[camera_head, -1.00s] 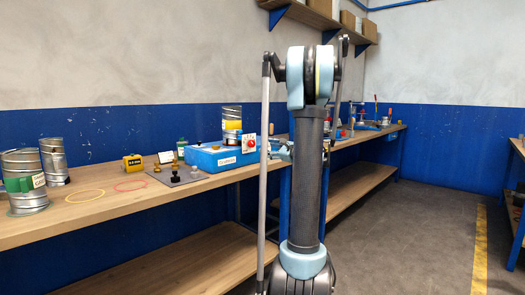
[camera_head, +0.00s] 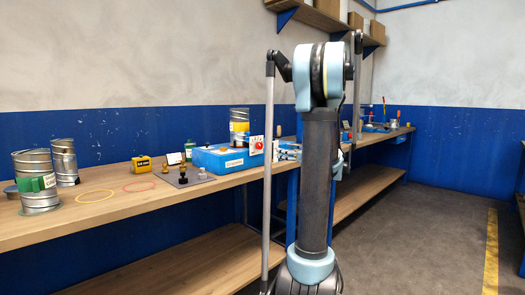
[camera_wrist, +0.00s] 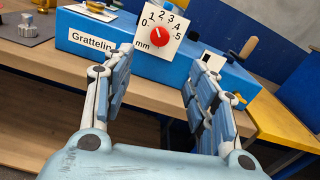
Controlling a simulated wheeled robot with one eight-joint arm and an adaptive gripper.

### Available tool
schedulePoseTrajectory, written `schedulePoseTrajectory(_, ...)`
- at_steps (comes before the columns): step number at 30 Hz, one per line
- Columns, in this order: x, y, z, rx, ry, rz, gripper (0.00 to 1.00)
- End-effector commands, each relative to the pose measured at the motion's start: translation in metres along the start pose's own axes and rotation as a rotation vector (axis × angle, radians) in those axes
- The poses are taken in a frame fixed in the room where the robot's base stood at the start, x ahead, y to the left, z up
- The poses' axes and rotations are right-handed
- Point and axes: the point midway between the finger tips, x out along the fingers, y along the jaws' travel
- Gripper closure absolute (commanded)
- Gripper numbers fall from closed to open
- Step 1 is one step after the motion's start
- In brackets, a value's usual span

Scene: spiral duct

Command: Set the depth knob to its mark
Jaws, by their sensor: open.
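The depth knob is a red round knob (camera_wrist: 159,39) on a white dial plate (camera_wrist: 142,33), marked 0 to 5 and "mm". The plate stands on the front of a blue box (camera_wrist: 95,38) with a "Grattelin…" label. A small pale line shows on the knob, but I cannot read its setting exactly; no separate target mark is clear. My gripper (camera_wrist: 162,66) is open and empty, its two fingers apart below and either side of the dial, not visibly touching the knob. In the head view the knob (camera_head: 257,145) is small and my gripper (camera_head: 289,152) is just right of it, partly hidden by my arm.
The wooden bench (camera_head: 120,205) runs along the blue wall. A yellow-topped surface (camera_wrist: 283,120) is at right in the wrist view.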

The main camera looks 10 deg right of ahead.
Motion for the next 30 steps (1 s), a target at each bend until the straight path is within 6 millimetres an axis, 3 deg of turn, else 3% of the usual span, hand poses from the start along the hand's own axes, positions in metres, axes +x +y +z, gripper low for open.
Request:
schedulePoseTrajectory(4,0.0,0.0,0.0,0.041,0.0,0.001,0.47)
schedulePoseTrajectory(8,0.013,0.0,0.001,0.041,0.0,0.002,0.47)
schedulePoseTrajectory(30,0.139,0.001,0.0,0.039,-0.001,0.003,0.47)
